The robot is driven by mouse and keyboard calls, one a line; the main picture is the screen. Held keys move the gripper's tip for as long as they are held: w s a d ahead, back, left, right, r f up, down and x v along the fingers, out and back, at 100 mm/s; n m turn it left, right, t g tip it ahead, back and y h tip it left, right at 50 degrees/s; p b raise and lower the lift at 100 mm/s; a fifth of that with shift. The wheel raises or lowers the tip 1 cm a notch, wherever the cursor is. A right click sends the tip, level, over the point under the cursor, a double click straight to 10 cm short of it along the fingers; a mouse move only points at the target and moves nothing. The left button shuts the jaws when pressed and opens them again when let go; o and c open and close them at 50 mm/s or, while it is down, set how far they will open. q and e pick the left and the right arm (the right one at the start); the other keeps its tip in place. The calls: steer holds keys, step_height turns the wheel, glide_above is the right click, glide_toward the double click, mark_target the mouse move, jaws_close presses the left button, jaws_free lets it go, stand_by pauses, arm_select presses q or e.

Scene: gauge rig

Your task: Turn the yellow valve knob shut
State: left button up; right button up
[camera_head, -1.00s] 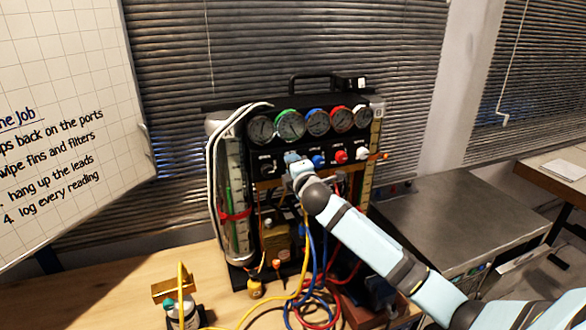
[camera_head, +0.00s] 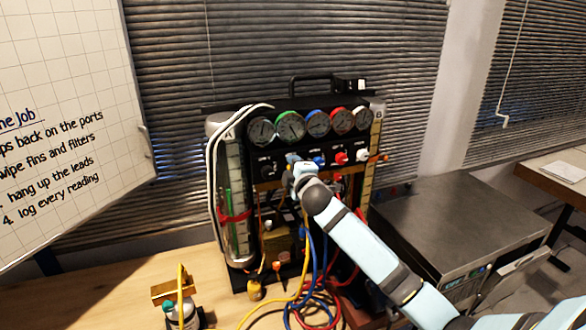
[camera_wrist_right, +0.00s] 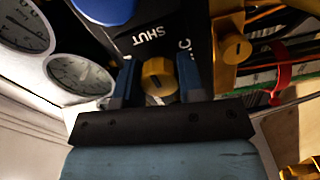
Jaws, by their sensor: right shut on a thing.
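The yellow valve knob (camera_wrist_right: 158,78) is between the two blue fingers of my right gripper (camera_wrist_right: 155,66) in the right wrist view. The gripper is shut on it, with a finger on either side. In the head view my right gripper (camera_head: 293,162) is against the front of the gauge rig (camera_head: 280,179), below the gauges, and hides the yellow knob. My left gripper is in neither view.
A blue knob (camera_head: 319,160), a red knob (camera_head: 341,158) and a white knob (camera_head: 362,155) sit right of my gripper. A brass fitting (camera_wrist_right: 235,48) is close by. Coloured hoses (camera_head: 312,290) hang below onto the bench.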

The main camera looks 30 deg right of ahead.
steer(key=o, duration=0.9)
steer(key=b+v, duration=0.3)
steer(key=v, duration=1.1)
steer(key=shift+d, duration=0.1)
